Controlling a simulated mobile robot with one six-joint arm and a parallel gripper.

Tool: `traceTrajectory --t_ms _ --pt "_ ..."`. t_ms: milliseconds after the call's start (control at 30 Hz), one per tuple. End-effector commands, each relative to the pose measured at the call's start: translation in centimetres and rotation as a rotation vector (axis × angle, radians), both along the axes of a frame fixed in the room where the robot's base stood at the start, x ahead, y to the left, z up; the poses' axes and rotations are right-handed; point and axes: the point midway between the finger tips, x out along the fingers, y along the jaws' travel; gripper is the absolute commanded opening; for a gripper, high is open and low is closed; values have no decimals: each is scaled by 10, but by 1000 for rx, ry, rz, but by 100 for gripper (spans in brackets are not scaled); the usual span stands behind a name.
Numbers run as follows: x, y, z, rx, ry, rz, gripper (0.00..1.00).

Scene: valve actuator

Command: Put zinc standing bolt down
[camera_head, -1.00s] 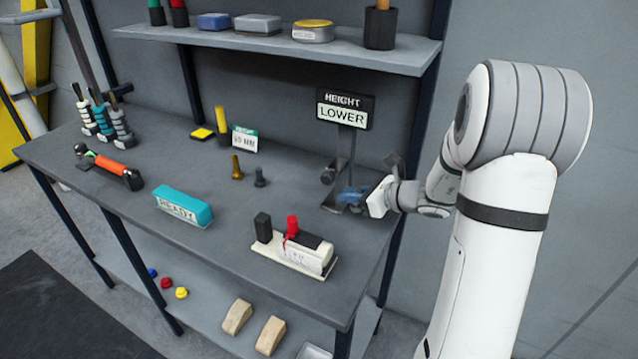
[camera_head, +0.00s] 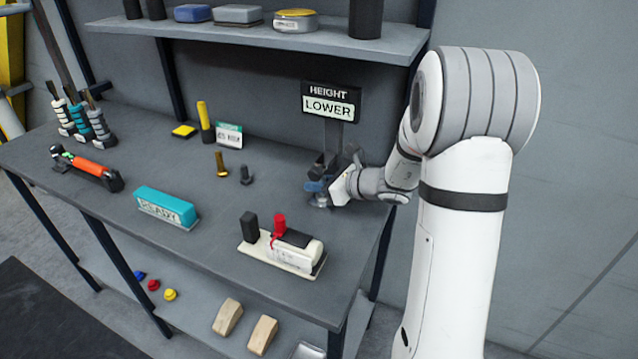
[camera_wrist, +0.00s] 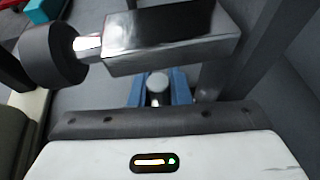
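My gripper (camera_head: 318,187), with blue fingers, is low at the foot of the height gauge (camera_head: 331,102), whose sign reads "HEIGHT LOWER". In the wrist view the blue fingers (camera_wrist: 158,90) close on both sides of a round silver bolt top (camera_wrist: 157,82), which looks like the zinc bolt. Its lower end is hidden there; in the head view a small silver part shows under the fingers, and I cannot tell whether it touches the base. A brass bolt (camera_head: 222,164) and a dark grey bolt (camera_head: 246,175) stand upright on the bench, left of the gauge.
The gauge's metal bar (camera_wrist: 170,38) and black knob (camera_wrist: 52,53) lie just beyond my fingers. A white unit with a red lever (camera_head: 283,246) stands in front. A teal "READY" block (camera_head: 166,206) is left. Bench between the bolts and gauge is clear.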

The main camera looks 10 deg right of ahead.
Motion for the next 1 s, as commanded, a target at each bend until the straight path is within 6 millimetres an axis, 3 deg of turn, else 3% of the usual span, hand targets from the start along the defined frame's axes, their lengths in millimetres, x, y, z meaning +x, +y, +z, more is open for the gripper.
traceTrajectory --t_ms 233,567,1000 --pt "0 0 0 0 0 1 37" --pt "0 0 5 0 0 1 38" --pt "-53 -58 37 -2 -2 -3 38"
